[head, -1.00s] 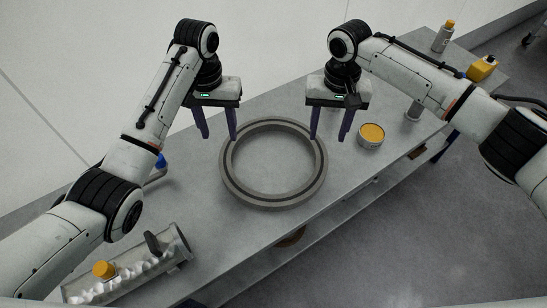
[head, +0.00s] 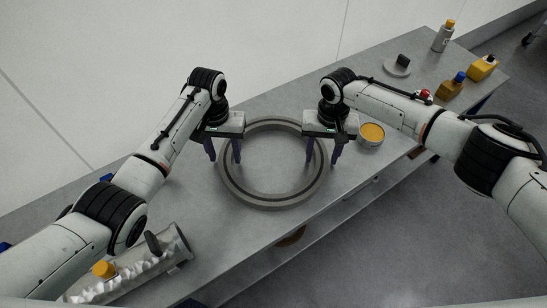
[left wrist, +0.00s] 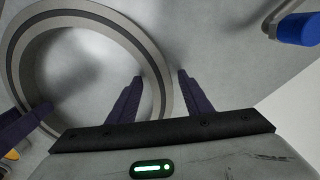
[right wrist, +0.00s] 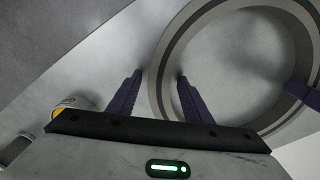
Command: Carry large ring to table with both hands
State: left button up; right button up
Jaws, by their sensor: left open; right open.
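The large grey ring (head: 273,202) lies flat on the grey table (head: 215,245). My left gripper (head: 224,160) is open at the ring's left side, fingers pointing down; in the left wrist view its fingers (left wrist: 158,75) stand on either side of the ring's rim (left wrist: 150,52). My right gripper (head: 321,162) is open at the ring's right side; in the right wrist view its fingers (right wrist: 158,72) also stand on either side of the rim (right wrist: 165,58). Neither gripper is closed on the ring. Exact fingertip height above the table is hard to tell.
A tin with orange contents (head: 371,134) stands just right of my right gripper. Several bottles, including a yellow jug (head: 482,68), stand at the far right end.

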jog(key=shift+f, duration=0.1)
pick_arm(q)
grip_shut()
pick_arm(e)
grip_shut()
dwell(1.2)
